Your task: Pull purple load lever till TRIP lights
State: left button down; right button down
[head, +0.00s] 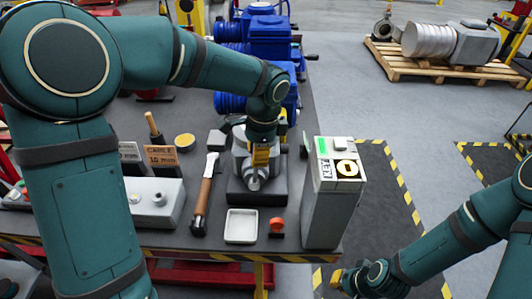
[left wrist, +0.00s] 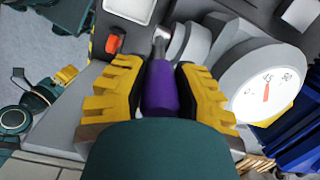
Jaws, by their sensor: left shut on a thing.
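The purple load lever (left wrist: 162,88) has a purple grip on a metal rod and shows in the left wrist view. My left gripper (left wrist: 162,92) is shut around the purple grip, with a yellow finger on each side. Beside it is a round white gauge (left wrist: 265,88) with a red needle near mid-scale. In the head view my left gripper (head: 260,160) is at the grey tester on a dark base (head: 257,193); the purple grip is hidden there. I cannot make out a TRIP light. My right gripper (head: 342,279) is low at right, away from the bench; its finger opening is unclear.
A grey KEY box (head: 333,205) stands right of the tester. A hammer (head: 204,195), a white tray (head: 241,226) and an orange-red part (head: 277,224) lie close by. Blue machines (head: 258,45) stand behind.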

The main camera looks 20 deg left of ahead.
pick_arm(q)
jog(key=shift+s+a+f+t+h, duration=0.15)
jog(key=shift+s+a+t+h, duration=0.1)
jog(key=shift+a+h, duration=0.55)
jog(key=shift+s+a+f+t+h, duration=0.15)
jog(key=shift+s+a+h, duration=0.1)
jog(key=shift+a+h, duration=0.5)
jog(key=shift+s+a+f+t+h, duration=0.1)
jog(key=shift+s+a+t+h, duration=0.15)
jog(key=shift+a+h, duration=0.55)
jog(key=c, duration=0.7)
grip_release()
jog(key=shift+r, duration=0.1)
jog(key=v, duration=1.2)
jog(key=shift+w, duration=0.1)
